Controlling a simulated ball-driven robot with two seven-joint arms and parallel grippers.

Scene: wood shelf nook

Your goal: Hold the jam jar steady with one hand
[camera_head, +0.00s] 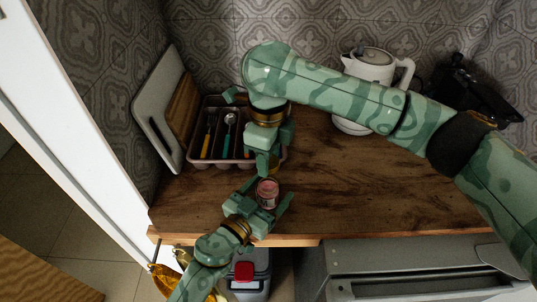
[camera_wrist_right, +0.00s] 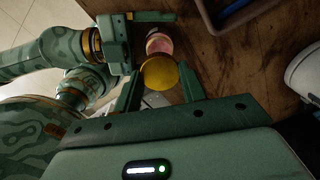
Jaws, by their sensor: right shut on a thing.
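The small jam jar (camera_head: 267,194), with pink-red contents, stands near the front edge of the wooden counter. It also shows in the right wrist view (camera_wrist_right: 158,43). My left gripper (camera_head: 268,187) is open around the jar, one finger on each side. A gap shows between the jar and a finger (camera_wrist_right: 153,16) in the right wrist view. My right gripper (camera_head: 270,166) is just behind and above the jar. It is shut on a round yellow lid (camera_wrist_right: 160,74), which partly covers the jar in the wrist view. I cannot tell whether lid and jar touch.
A cutlery tray (camera_head: 229,162) stands behind my grippers, beside a white cutting board (camera_head: 150,105) on the left. A white kettle (camera_head: 372,65) stands at the back, behind my right arm.

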